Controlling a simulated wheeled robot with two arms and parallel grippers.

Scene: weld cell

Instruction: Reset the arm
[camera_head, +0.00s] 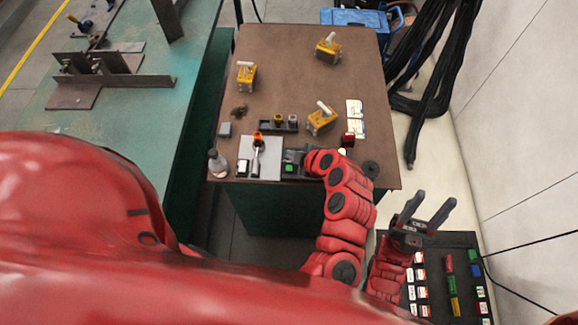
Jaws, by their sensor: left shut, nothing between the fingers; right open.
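My red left arm reaches over the near edge of the brown-topped table (290,85). Its dark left gripper (299,158) is small here, shut and empty, and close to a dark box with a green button (289,168). Whether it touches the box cannot be told. My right gripper (427,208) is open and empty, its two dark fingers pointing up, to the right of the table and above a dark panel (440,242).
Yellow fixtures (246,75) stand on the table. A grey plate (271,165) holds an orange-tipped piece. A green welding bench (130,120) is left, a white wall (525,120) right. Black cables (425,65) hang at the back right. The panel carries several coloured blocks.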

